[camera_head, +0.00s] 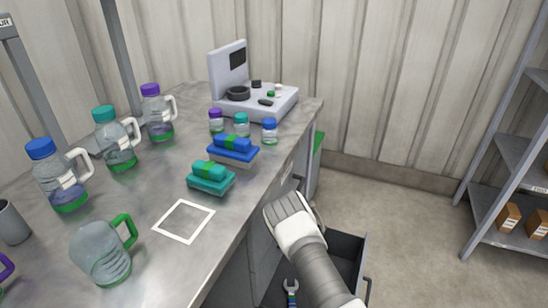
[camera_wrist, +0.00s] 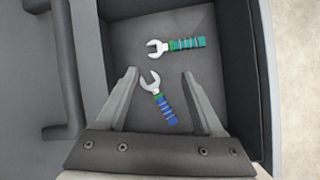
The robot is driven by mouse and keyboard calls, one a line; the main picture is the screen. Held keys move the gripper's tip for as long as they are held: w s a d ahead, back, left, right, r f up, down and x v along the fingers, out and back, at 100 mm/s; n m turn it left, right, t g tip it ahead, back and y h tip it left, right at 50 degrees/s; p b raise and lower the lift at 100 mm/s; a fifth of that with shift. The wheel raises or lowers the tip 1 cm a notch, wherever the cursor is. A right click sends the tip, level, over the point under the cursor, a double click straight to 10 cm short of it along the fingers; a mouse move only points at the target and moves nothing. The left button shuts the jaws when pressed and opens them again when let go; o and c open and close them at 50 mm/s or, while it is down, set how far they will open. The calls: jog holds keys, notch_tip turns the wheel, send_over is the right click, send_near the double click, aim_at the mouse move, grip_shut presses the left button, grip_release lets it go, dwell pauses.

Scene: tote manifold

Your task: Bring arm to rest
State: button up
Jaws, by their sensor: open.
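In the wrist view my gripper (camera_wrist: 160,75) is open with nothing between its fingers. It hangs over an open drawer (camera_wrist: 258,100). In the drawer lie a wrench with a teal handle (camera_wrist: 187,44) and a wrench with a blue handle (camera_wrist: 165,109). The blue one shows between the fingers but lies below them. In the head view my arm (camera_head: 318,262) reaches over the drawer beside the bench, and its fingertips are hidden. Part of one wrench (camera_head: 291,287) shows in the drawer there.
The bench (camera_head: 150,265) to the left holds several jugs, small bottles, teal and blue stacked items and a grey device (camera_head: 260,100). A white square outline (camera_head: 184,221) on it is empty. The drawer front stands out from the bench. Shelves (camera_head: 520,155) stand right, with clear floor between.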

notch_tip(320, 180, up, 36)
jog(key=s+d+m, duration=0.1)
jog(key=d+m, duration=0.2)
jog(key=m, duration=1.1)
jog(key=s+a+r+m, duration=0.1)
jog(key=s+r+m, duration=0.6)
jog(key=s+r, duration=0.9)
jog(key=s+a+r+m+y, duration=0.1)
jog(key=s+r+m, duration=0.25)
jog(key=s, duration=0.65)
jog(key=s+a+r+m+y, duration=0.15)
jog(key=s+m, duration=0.25)
jog(key=s, duration=0.6)
notch_tip(320, 180, up, 20)
jog(key=p, duration=1.9)
jog(key=shift+h, duration=0.45)
jog(key=shift+s+a, duration=0.1)
